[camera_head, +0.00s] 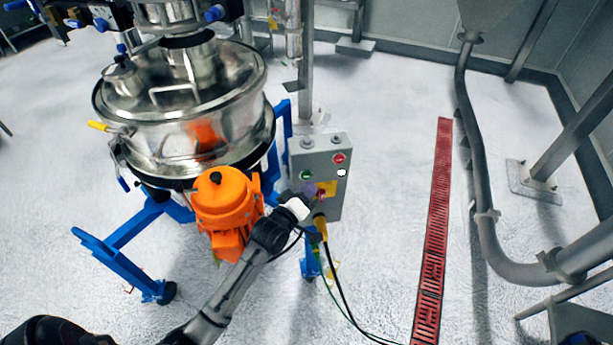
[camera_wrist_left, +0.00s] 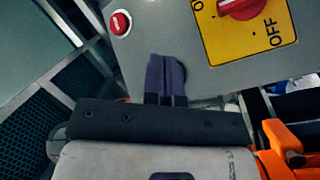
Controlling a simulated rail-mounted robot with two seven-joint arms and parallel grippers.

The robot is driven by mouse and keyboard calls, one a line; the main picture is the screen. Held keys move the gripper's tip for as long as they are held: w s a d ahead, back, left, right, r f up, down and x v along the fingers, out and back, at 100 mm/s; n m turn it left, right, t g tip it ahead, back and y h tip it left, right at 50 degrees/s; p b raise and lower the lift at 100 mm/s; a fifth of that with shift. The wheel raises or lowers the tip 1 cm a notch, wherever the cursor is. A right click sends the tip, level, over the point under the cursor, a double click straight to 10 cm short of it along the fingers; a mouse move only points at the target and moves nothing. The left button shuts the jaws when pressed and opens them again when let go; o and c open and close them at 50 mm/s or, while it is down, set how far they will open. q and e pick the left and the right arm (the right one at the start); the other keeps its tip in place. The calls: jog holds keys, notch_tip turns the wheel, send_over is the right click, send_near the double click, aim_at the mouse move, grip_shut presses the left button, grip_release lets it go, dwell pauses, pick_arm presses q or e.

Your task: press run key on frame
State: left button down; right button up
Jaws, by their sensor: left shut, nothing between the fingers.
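A grey control box (camera_head: 315,152) stands upright beside the sifter. Its face carries a green button (camera_head: 306,175), a red button (camera_head: 339,158), a white button (camera_head: 341,173) and a yellow switch plate (camera_head: 328,187). No run label is readable. My left gripper (camera_head: 308,191) is at the box's lower left, below the green button; contact cannot be told. In the left wrist view its shut, empty fingers (camera_wrist_left: 165,78) lie over the grey face, between a red button (camera_wrist_left: 120,22) and the yellow plate (camera_wrist_left: 211,38) with its red knob (camera_wrist_left: 242,7). My right gripper is out of view.
The steel sifter (camera_head: 190,105) on a blue wheeled frame (camera_head: 118,248) fills the left, with an orange motor (camera_head: 224,200) close beside my left arm. Cables (camera_head: 338,290) hang below the box. A red floor grate (camera_head: 436,200) and grey pipe (camera_head: 478,150) are at right.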

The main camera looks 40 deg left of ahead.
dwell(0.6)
pick_arm(q)
jog(key=shift+w+a, duration=0.15)
jog(key=shift+a, duration=0.05)
jog(key=shift+w+a, duration=0.1)
jog(key=shift+a, duration=0.05)
dwell(0.5)
